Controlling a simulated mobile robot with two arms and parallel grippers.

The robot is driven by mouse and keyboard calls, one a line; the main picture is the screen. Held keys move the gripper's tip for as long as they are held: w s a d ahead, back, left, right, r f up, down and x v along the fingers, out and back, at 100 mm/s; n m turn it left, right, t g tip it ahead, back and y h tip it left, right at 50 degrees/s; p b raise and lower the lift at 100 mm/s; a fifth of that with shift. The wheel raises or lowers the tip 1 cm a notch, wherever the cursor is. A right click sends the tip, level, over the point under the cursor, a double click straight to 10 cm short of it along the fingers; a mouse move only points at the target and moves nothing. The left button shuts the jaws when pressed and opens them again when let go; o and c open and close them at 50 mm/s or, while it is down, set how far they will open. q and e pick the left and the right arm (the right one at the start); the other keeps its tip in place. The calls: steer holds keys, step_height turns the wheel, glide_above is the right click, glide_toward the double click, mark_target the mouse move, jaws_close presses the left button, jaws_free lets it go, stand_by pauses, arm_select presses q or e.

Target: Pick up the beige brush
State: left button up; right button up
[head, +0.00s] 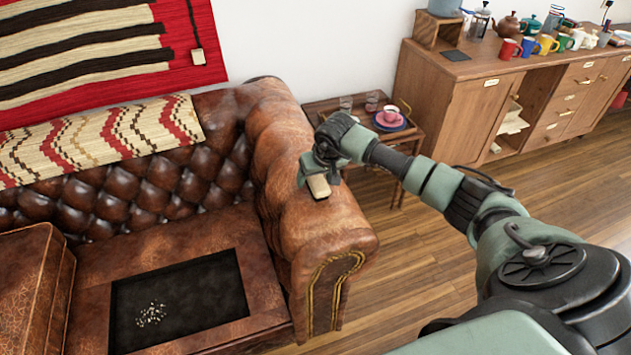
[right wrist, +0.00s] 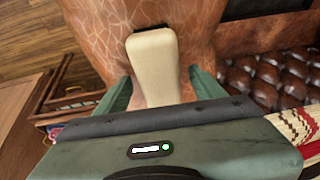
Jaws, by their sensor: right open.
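The beige brush (head: 318,187) lies on the arm of the brown leather sofa (head: 330,232). In the right wrist view the brush (right wrist: 154,65) shows its smooth beige back, with a dark edge at its far end. My right gripper (head: 312,175) is over the brush at the sofa arm. In the right wrist view its two green fingers (right wrist: 158,85) stand apart, one on each side of the brush, with gaps visible. The near end of the brush is hidden behind the gripper body. My left gripper is not in view.
A small side table (head: 345,108) with glasses and a pink cup (head: 391,113) stands behind the sofa arm. A wooden cabinet (head: 470,105) with mugs stands at the back right.

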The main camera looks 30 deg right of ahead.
steer(key=shift+f+b, duration=0.25)
steer(key=shift+b, duration=0.15)
stand_by(0.4)
jaws_close()
steer(key=shift+r+p, duration=0.4)
steer(key=shift+p, duration=0.15)
steer(key=shift+w+r, duration=0.1)
steer(key=shift+r, duration=0.25)
step_height(320, 180, up, 19)
steer(key=b, duration=0.2)
steer(key=shift+b, duration=0.35)
